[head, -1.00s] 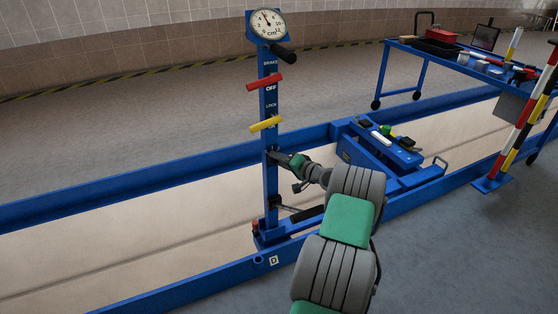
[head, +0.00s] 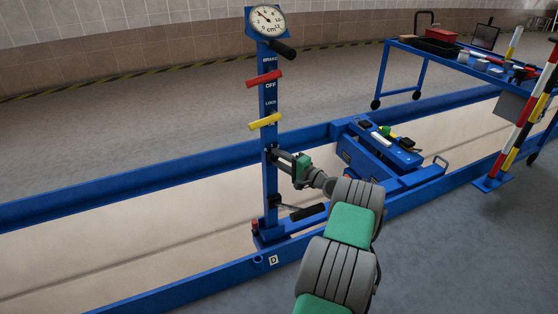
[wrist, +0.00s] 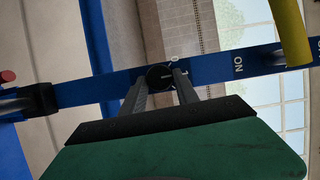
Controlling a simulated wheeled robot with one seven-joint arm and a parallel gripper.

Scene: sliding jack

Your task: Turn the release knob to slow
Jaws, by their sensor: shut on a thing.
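The release knob (wrist: 160,77) is a small round black knob on the blue post, seen in the wrist view. A small pale mark shows on its face. My gripper (wrist: 158,84) has one finger on each side of the knob and is shut on it. In the head view my gripper (head: 277,156) reaches the blue post (head: 270,185) from the right, below the yellow lever (head: 265,121). There the knob is hidden by the fingers. Lettering beside the knob is partly covered and I cannot read its setting.
A round dial gauge (head: 265,20) tops the post, with a red lever (head: 264,79) below it. A blue jack carriage (head: 385,150) with tools stands right of the post. A tool cart (head: 430,48) and a striped pole (head: 526,120) are farther right.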

